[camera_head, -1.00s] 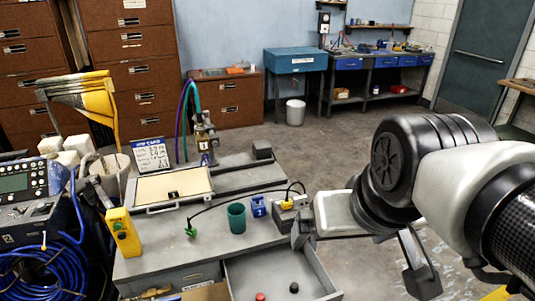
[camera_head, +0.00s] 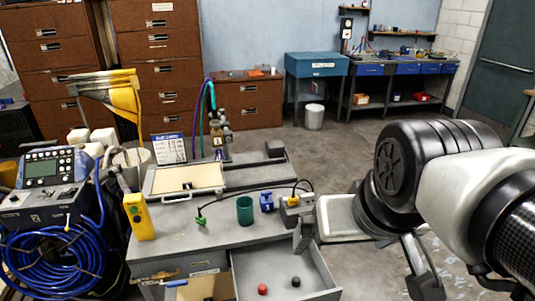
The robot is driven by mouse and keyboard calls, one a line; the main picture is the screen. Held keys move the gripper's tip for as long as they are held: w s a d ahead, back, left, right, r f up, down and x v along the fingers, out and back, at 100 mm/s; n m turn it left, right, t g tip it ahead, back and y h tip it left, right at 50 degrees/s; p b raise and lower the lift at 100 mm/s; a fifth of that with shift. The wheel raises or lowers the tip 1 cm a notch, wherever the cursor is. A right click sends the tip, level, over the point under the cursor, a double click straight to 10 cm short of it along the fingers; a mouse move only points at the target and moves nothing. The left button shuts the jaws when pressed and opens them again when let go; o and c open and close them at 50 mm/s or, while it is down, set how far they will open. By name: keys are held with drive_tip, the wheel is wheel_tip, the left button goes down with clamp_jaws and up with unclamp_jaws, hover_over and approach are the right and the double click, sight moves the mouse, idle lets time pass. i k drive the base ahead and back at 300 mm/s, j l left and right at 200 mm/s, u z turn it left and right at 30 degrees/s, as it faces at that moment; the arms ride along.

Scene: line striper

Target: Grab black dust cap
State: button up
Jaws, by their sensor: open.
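The black dust cap (camera_head: 296,280) is a small dark piece lying on the floor of the open grey drawer (camera_head: 318,264). A small red cap (camera_head: 262,289) lies to its left in the same drawer. My gripper (camera_head: 362,262) hangs at the right of the drawer, with its two dark fingers spread wide apart. It is open and empty, and apart from the black cap. One finger shows in front of the bench's right end.
The grey bench top (camera_head: 215,237) holds a green cup (camera_head: 245,210), a blue block (camera_head: 266,202), a yellow device (camera_head: 139,217) and a black cable. A white tray (camera_head: 342,219) is behind my gripper. A blue hose coil (camera_head: 52,262) is at left.

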sight(295, 283)
drive_tip(key=i+l+u, duration=0.35)
drive_tip(key=l, duration=0.15)
drive_tip(key=k, duration=0.5)
drive_tip(key=i+l+u, duration=0.2)
drive_tip(key=l+u, duration=0.2)
drive_tip(key=l, duration=0.15)
drive_tip(key=i+l+u, duration=0.2)
drive_tip(key=k+l, duration=0.05)
drive_tip(key=l, duration=0.05)
